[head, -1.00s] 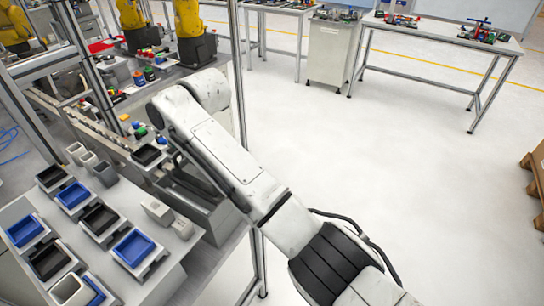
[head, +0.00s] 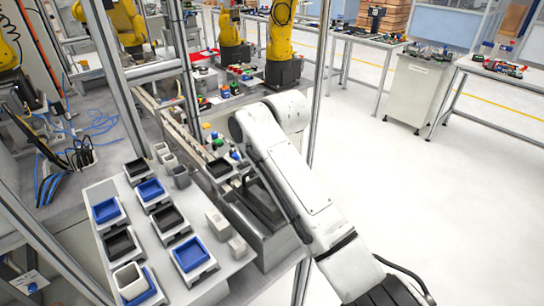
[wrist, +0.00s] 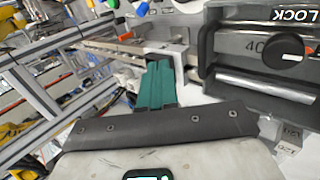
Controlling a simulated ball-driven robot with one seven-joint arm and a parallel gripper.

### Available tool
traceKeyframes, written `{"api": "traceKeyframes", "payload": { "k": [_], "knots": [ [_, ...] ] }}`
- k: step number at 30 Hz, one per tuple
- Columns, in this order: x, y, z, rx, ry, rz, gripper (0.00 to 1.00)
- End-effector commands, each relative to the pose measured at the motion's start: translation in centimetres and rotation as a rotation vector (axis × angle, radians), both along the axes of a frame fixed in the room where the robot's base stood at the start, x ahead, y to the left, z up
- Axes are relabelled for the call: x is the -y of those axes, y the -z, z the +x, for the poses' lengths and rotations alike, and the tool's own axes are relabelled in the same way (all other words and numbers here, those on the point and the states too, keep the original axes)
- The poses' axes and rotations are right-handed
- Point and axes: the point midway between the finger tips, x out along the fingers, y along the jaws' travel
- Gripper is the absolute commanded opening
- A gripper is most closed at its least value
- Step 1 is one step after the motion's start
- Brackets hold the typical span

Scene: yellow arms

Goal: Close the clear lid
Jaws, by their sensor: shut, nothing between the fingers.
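My gripper (wrist: 157,85) shows in the wrist view as teal fingers, closed together and holding nothing. In the head view it is hidden behind my arm. Right of the fingers in the wrist view is a dark grey unit (wrist: 222,88) with a black knob (wrist: 285,52), a metal bar and an upside-down "LOCK" label. The fingers are left of this unit; I cannot tell the gap in depth. I cannot make out a clear lid for certain in either view. In the head view, a grey box with a dark top (head: 262,230) stands beside my arm, partly covered by it.
A light table (head: 207,291) with several blue and black trays stands at the left in the head view. A metal post (head: 317,85) rises behind my arm. Yellow robot arms (head: 281,45) stand at the back. The floor at right (head: 400,190) is free.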

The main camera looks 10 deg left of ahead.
Motion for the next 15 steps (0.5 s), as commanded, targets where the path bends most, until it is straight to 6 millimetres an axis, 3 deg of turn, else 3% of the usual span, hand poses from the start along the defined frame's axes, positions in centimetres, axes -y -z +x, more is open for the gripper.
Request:
{"api": "traceKeyframes", "payload": {
  "k": [1, 15],
  "knots": [
    [-0.4, -1.5, -0.3, 0.002, -0.002, 0.0, 0.0],
    [-1.9, -9.2, 0.6, 0.002, 0.001, -0.001, 0.0]
  ]
}}
